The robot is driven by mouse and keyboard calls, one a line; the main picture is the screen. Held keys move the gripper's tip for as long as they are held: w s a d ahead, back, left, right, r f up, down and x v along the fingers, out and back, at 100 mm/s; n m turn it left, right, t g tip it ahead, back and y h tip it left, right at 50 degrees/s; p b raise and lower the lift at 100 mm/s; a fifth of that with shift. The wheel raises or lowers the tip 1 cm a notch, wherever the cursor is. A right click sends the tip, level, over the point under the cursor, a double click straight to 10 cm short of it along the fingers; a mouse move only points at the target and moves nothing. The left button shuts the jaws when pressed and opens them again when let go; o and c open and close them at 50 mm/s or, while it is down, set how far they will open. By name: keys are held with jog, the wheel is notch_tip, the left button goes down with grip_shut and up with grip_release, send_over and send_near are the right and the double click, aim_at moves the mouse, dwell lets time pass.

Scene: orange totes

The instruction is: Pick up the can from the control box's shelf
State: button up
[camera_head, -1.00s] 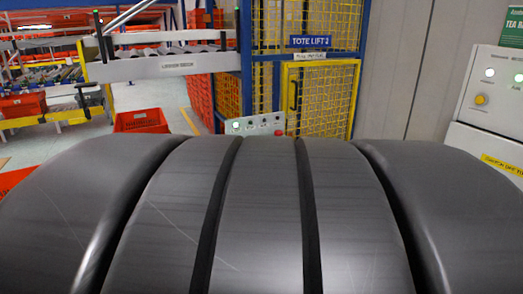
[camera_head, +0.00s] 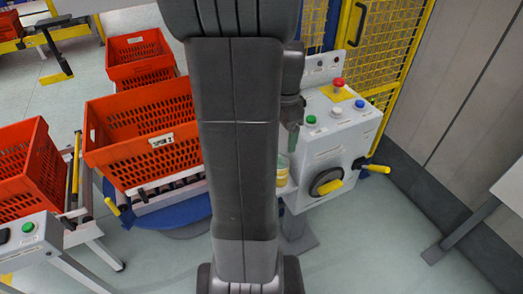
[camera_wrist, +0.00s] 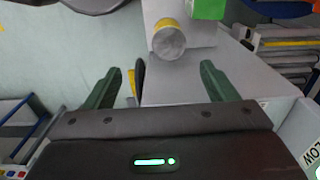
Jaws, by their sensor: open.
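The can (camera_wrist: 168,42) shows its round grey end and a yellow band in the wrist view. It stands on the pale shelf (camera_wrist: 180,88) of the control box, beyond my fingertips and roughly between them across the picture. My gripper (camera_wrist: 157,78) is open and empty, with its two green fingers spread wide. In the head view, the can (camera_head: 282,174) is partly hidden by my arm, at the left side of the white control box (camera_head: 332,148). A green finger of my gripper (camera_head: 293,140) shows just above it.
The control box carries coloured buttons and a black dial with a yellow handle (camera_head: 328,186). Orange totes (camera_head: 140,145) stand on a roller conveyor to the left. A yellow mesh fence (camera_head: 385,60) stands behind. A bright green object (camera_wrist: 208,9) lies beside the can in the wrist view.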

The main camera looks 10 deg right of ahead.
jog(key=f, duration=0.5)
jog(key=w+f, duration=0.1)
jog(key=f, duration=0.2)
jog(key=shift+a+f, duration=0.1)
jog(key=shift+f, duration=0.25)
jog(key=f, duration=0.3)
jog(key=shift+w+d+f+p, duration=0.25)
jog(key=shift+w+p, duration=0.05)
jog(key=shift+p, duration=0.1)
jog(key=shift+f, duration=0.75)
jog(key=c, duration=1.3)
jog(key=shift+r, duration=0.1)
